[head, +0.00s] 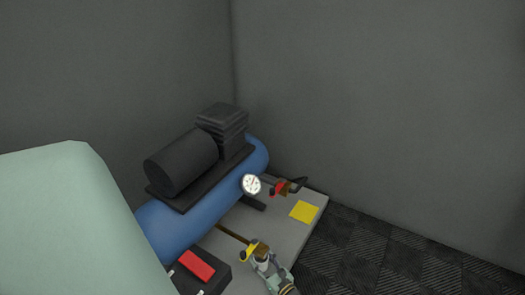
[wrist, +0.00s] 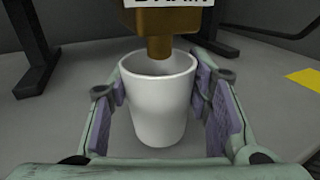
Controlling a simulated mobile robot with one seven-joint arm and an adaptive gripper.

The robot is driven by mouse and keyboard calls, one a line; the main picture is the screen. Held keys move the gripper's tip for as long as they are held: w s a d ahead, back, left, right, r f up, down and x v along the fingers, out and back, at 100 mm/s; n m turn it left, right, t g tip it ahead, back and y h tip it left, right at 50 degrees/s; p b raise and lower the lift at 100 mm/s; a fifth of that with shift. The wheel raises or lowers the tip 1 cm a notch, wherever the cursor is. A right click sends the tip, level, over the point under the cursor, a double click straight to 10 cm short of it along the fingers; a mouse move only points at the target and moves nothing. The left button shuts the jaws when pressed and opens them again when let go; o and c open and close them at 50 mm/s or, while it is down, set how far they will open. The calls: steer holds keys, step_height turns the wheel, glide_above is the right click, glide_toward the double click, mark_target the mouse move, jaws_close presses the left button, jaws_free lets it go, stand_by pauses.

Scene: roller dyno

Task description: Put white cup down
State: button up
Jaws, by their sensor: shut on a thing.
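The white cup (wrist: 158,105) stands upright between the two purple-padded fingers of my gripper (wrist: 160,88) in the wrist view. My gripper is shut on the cup, one finger on each side. The cup's mouth is right below a brass drain fitting (wrist: 160,22) with a white label. The fitting's lower end hides part of the far rim. In the head view the cup (head: 262,264) shows small at the bottom, by my gripper. I cannot tell whether the cup's base touches the grey surface below.
A blue compressor tank (head: 205,215) with a black motor (head: 182,162) stands on a grey slab (head: 285,235). A gauge (head: 251,185) and a red-handled valve (head: 281,188) are at its side. A yellow square (head: 304,211) lies on bare slab. A black box with a red top (head: 197,266) is left.

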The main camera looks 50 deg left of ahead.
steer(key=shift+d+f, duration=0.15)
steer(key=shift+f, duration=0.45)
steer(key=shift+f, duration=0.15)
steer(key=o, duration=1)
steer(key=shift+o, duration=0.2)
steer(key=shift+r, duration=0.2)
steer(key=s+d+p, duration=0.1)
steer(key=d+p, duration=0.3)
steer(key=d, duration=0.8)
steer(key=shift+f, duration=0.1)
